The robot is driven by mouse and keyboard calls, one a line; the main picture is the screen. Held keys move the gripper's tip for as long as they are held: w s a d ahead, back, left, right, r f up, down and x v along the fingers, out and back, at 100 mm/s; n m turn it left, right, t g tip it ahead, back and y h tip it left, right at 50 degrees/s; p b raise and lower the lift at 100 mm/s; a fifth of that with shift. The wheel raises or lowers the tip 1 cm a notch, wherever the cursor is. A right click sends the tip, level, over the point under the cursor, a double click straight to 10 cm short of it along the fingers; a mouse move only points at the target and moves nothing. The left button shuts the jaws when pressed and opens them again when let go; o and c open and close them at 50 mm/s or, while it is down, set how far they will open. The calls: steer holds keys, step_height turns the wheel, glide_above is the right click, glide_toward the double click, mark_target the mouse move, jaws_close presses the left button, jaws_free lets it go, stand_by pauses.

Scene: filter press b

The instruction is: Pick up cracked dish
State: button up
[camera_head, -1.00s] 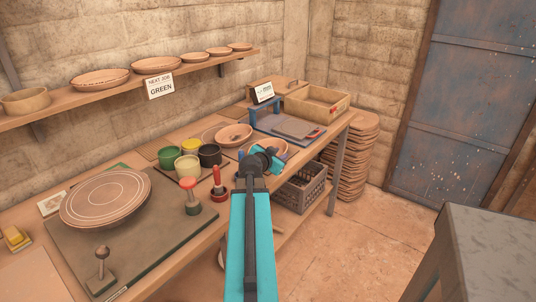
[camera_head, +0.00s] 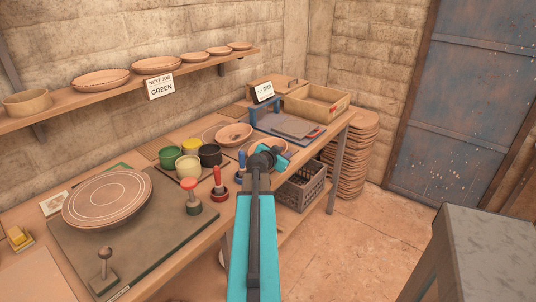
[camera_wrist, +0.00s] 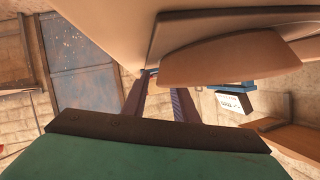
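My gripper (camera_wrist: 158,88) shows two dark fingers with a gap between them in the wrist view, with nothing seen in the gap. In the head view its end (camera_head: 268,158) is over the bench's front edge, partly covering a small terracotta dish (camera_head: 283,148). In the wrist view a brown dish (camera_wrist: 225,52) appears upside down, close to the fingers and to their right; I cannot tell if they touch. Another shallow dish (camera_head: 234,134) sits further back on the bench. I can make out no crack on either dish.
Paint pots (camera_head: 188,167) and stamps (camera_head: 217,182) stand left of my gripper. A large ringed plate (camera_head: 108,198) lies on a dark mat. A blue-framed device (camera_head: 285,126) and a wooden box (camera_head: 317,101) are at the bench's far end. A crate (camera_head: 300,188) sits below.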

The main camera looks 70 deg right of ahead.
jaws_close()
steer(key=shift+r, duration=0.15)
steer(key=shift+r+b, duration=0.45)
steer(key=shift+r, duration=1.25)
steer(key=s+a, duration=0.1)
steer(key=a, duration=0.1)
steer(key=s+a+b, duration=0.1)
steer(key=s+a, duration=0.1)
steer(key=shift+s+a+r, duration=0.1)
steer(key=shift+s+a, duration=0.1)
steer(key=shift+a, duration=0.15)
steer(key=shift+b, duration=0.65)
steer(key=s+a+b, duration=0.1)
steer(key=a+b, duration=0.1)
steer(key=b, duration=0.5)
steer(key=shift+s+b, duration=0.25)
steer(key=shift+b, duration=0.05)
steer(key=shift+s+a+b, duration=0.15)
steer(key=shift+s+b, duration=0.05)
steer(key=shift+b, duration=1.05)
